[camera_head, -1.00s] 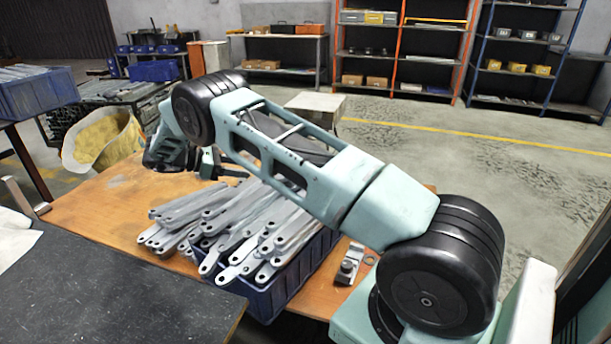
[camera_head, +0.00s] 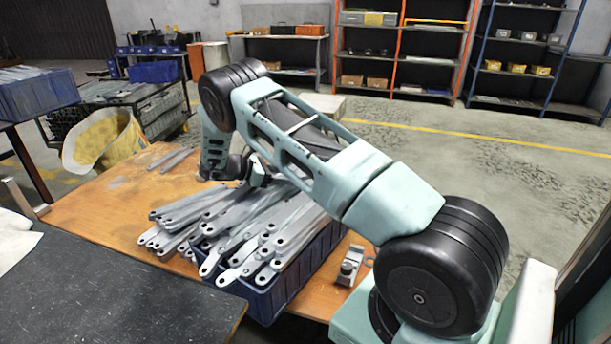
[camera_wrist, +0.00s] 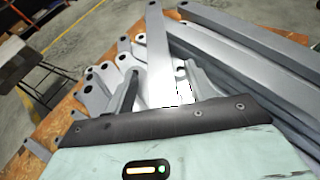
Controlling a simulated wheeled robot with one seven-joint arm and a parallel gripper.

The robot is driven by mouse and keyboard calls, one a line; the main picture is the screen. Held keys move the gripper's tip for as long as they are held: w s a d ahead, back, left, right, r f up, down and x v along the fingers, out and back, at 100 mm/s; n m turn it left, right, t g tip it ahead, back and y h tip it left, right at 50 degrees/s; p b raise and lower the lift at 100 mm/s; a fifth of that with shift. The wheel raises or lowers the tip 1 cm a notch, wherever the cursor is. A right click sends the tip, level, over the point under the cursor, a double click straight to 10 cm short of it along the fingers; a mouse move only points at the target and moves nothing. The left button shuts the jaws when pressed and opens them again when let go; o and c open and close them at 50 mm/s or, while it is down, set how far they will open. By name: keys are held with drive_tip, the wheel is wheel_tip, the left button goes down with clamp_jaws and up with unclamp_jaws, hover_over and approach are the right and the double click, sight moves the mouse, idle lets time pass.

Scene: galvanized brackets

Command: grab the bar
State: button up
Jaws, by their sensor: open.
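Flat grey metal bars with holed ends lie in a heap (camera_head: 240,225) on and in a blue crate (camera_head: 292,283) on the wooden table. My gripper (camera_head: 258,182) is low at the far side of this heap, partly hidden behind my arm. In the wrist view my gripper (camera_wrist: 161,80) is open, with one finger on each side of a single bar (camera_wrist: 157,42). That bar runs lengthwise away from the palm between the fingers. I cannot tell whether the fingers touch it. Other bars (camera_wrist: 250,55) lie close on the right.
A small metal clamp-like part (camera_head: 350,265) stands right of the crate. A few loose bars (camera_head: 175,158) lie at the table's far side. The wooden table (camera_head: 95,205) is clear at left. A dark bench (camera_head: 110,290) is in front.

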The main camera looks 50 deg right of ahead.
drive_tip(key=shift+d, duration=0.1)
drive_tip(key=shift+c, duration=0.3)
clamp_jaws()
